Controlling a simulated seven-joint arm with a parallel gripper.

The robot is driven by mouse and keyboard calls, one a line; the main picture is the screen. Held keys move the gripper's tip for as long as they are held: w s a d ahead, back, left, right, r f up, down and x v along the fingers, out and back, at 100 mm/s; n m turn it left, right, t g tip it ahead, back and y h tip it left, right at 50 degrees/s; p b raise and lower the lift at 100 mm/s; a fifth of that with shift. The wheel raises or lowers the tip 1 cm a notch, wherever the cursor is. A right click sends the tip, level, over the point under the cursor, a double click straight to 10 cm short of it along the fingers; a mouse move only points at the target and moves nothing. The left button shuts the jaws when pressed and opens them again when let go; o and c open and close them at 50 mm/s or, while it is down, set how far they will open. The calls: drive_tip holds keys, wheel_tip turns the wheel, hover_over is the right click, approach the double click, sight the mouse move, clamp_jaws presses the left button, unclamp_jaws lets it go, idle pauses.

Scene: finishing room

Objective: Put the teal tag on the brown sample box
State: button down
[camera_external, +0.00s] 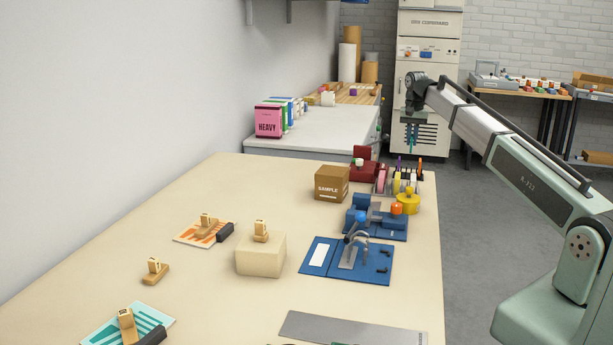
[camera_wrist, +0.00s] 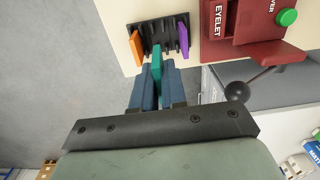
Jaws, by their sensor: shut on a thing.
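My gripper (camera_wrist: 157,88) is shut on the teal tag (camera_wrist: 157,62), which sticks out past the fingertips in the wrist view. In the external view my gripper (camera_external: 412,120) is up above the far right end of the bench, with the teal tag (camera_external: 411,145) hanging below it, apart from the bench. The brown sample box (camera_external: 331,187), marked SAMPLE, stands on the bench to the left of and below my gripper in the picture. The box is not in the wrist view.
A black rack (camera_wrist: 171,37) holds an orange tag (camera_wrist: 137,43) and a purple tag (camera_wrist: 182,38). A red eyelet press (camera_wrist: 245,25) stands beside it. Blue fixtures (camera_external: 375,222) and a yellow pot (camera_external: 407,203) stand near the box.

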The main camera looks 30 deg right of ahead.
drive_tip(key=shift+r, duration=0.5)
drive_tip(key=w+a+r+n, duration=0.1)
drive_tip(key=a+r, duration=0.1)
drive_tip(key=a, duration=0.7)
drive_tip(key=w+a+r+n, duration=0.1)
drive_tip(key=a+n, duration=0.1)
drive_tip(key=a, duration=0.8)
wheel_tip(320, 180, up, 5)
drive_tip(key=m, duration=0.3)
hover_over(332, 170)
drive_tip(key=shift+s+f, duration=0.2)
drive_tip(key=shift+f, duration=4.4)
drive_tip(key=shift+f, duration=0.15)
drive_tip(key=c, duration=1.2)
unclamp_jaws()
drive_tip(key=shift+o, duration=0.2)
wheel_tip(332, 170, up, 12)
drive_tip(key=shift+r, duration=0.2)
